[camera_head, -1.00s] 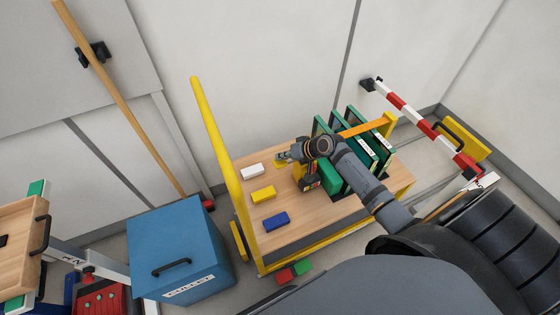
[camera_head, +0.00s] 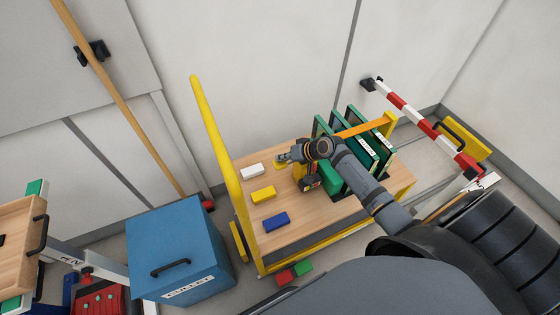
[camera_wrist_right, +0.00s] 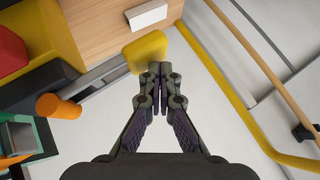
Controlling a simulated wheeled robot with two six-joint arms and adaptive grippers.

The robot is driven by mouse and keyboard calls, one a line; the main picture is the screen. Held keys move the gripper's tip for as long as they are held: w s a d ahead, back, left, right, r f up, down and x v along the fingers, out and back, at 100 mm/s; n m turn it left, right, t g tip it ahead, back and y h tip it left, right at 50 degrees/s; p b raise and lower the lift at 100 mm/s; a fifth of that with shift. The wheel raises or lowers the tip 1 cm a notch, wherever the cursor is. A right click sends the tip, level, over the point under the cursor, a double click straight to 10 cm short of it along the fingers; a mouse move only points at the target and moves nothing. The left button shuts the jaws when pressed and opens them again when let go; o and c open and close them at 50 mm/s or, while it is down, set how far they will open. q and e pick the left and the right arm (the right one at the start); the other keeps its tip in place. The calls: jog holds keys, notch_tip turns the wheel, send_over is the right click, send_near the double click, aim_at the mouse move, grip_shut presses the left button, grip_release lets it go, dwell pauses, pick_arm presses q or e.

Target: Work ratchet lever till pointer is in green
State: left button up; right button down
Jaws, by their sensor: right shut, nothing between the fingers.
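My right gripper (camera_head: 284,158) is over the back of the trolley's wooden deck (camera_head: 295,222). In the right wrist view the gripper (camera_wrist_right: 158,76) is shut and empty. A yellow pad (camera_wrist_right: 147,52) lies just beyond its fingertips, at the end of a grey bar (camera_wrist_right: 98,80) that looks like the ratchet lever. I cannot tell whether the fingertips touch the pad. A red and yellow body (camera_head: 308,182), probably the ratchet unit, is partly hidden under my wrist. An orange strap (camera_head: 362,129) runs by the upright green frames (camera_head: 370,145). No pointer or green zone can be made out. My left gripper is not in view.
White (camera_head: 252,171), yellow (camera_head: 263,194) and blue (camera_head: 276,220) blocks lie on the deck. A yellow rail (camera_head: 216,135) rises at its left end. A blue box (camera_head: 180,245) stands to the left. A red-white barrier (camera_head: 420,122) is at the right.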

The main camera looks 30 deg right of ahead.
aim_at(286, 166)
jog(key=shift+f+b, duration=1.85)
jog(key=shift+f, duration=0.9)
dwell(1.8)
jog(key=shift+r, duration=0.1)
dwell(0.4)
jog(key=shift+r+p, duration=3.65)
notch_tip(286, 166, up, 5)
jog(key=p, duration=0.5)
